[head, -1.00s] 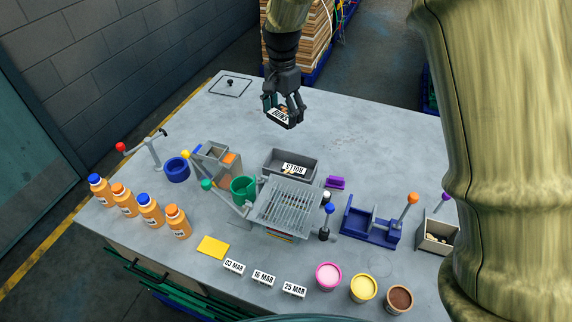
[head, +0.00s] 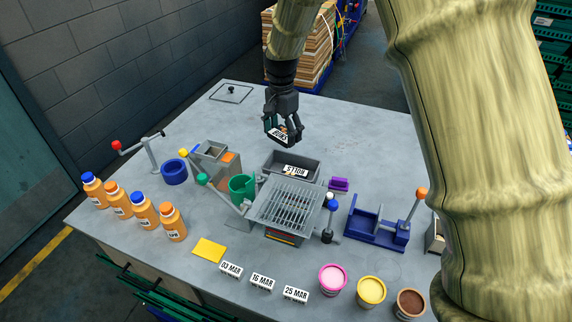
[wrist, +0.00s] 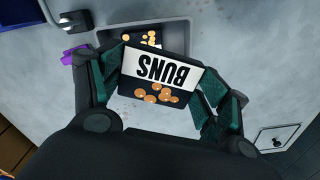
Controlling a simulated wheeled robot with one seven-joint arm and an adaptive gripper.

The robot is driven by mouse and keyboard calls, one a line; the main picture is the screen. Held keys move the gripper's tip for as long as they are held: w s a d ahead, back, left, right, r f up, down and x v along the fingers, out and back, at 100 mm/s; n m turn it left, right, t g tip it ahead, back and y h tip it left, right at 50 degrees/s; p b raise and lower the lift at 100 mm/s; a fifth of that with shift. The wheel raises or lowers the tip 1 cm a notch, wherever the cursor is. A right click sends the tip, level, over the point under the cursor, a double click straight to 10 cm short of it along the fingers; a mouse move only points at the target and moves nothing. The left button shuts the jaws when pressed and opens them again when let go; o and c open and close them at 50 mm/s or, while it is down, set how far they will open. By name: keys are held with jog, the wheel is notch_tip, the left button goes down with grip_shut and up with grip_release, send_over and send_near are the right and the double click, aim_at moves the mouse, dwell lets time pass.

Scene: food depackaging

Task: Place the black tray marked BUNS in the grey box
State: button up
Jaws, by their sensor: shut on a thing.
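The black tray marked BUNS (head: 281,134) is held in my gripper (head: 283,132) above the table, just behind the grey box. In the wrist view the BUNS tray (wrist: 158,76) sits between the fingers of my gripper (wrist: 160,85), its white label upside down, with several small round buns on it. The grey box (head: 276,157) stands open-topped on the table with a white label on its front. It also shows in the wrist view (wrist: 185,32), beyond the tray and partly hidden by it. Another black piece with round items lies inside the box.
In front of the box stands a grey wire rack (head: 290,207). A green cup (head: 241,187) is to its left and a purple block (head: 339,184) to its right. A blue fixture (head: 377,227) stands further right. The table behind the box is mostly clear.

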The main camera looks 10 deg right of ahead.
aim_at(282, 132)
jog(key=f, duration=0.3)
jog(key=shift+w+f+p, duration=0.1)
jog(key=shift+w+p, duration=0.3)
jog(key=shift+f, duration=0.35)
jog(key=shift+s+a+f, duration=0.1)
jog(key=shift+s+f, duration=0.1)
jog(key=shift+s, duration=0.15)
jog(key=shift+w+f+p, duration=0.1)
jog(key=shift+f+p, duration=0.9)
jog(key=shift+f, duration=1.1)
jog(key=shift+f, duration=0.6)
jog(key=shift+w, duration=0.1)
jog(key=o, duration=1.1)
